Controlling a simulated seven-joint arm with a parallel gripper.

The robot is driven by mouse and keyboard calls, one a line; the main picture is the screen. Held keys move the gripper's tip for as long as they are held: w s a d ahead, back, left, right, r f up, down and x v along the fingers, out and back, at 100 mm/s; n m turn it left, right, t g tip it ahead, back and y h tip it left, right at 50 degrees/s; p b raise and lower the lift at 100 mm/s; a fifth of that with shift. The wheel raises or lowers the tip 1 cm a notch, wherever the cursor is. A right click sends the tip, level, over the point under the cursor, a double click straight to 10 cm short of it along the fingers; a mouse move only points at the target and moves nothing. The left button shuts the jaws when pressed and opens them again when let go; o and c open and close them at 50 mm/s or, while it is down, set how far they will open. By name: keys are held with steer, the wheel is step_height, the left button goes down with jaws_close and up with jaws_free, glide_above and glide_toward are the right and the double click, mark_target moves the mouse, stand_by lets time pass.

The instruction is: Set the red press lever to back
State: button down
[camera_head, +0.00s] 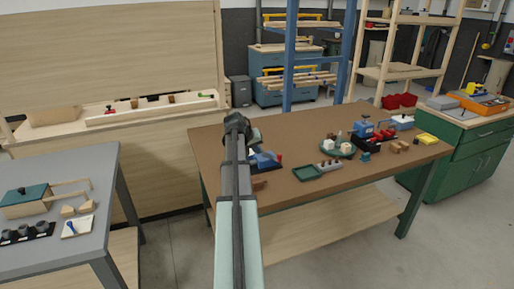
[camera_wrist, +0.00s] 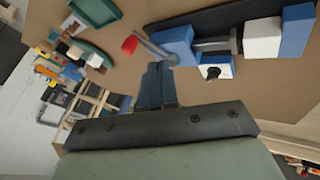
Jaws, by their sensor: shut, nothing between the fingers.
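A press-like device with blue blocks (camera_wrist: 296,32), a white block and a dark base lies on the brown table in the wrist view. Its lever is a grey rod with a red knob (camera_wrist: 129,44), reaching out to the left. In the head view the blue device (camera_head: 265,161) is partly hidden behind my arm, with the red knob (camera_head: 280,158) at its right. My gripper (camera_wrist: 160,68) is shut and empty, its fingertips close to the lever rod and a blue block; I cannot tell whether they touch. In the head view the fingers are hidden behind my wrist.
A green tray (camera_head: 306,173) lies right of the device. The table's left part (camera_head: 213,150) is bare. A grey table (camera_head: 97,190) stands at left.

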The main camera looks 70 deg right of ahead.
steer(key=s+d+f, duration=0.4)
steer(key=d+f, duration=0.1)
steer(key=shift+s+d, duration=0.25)
steer(key=shift+d, duration=0.1)
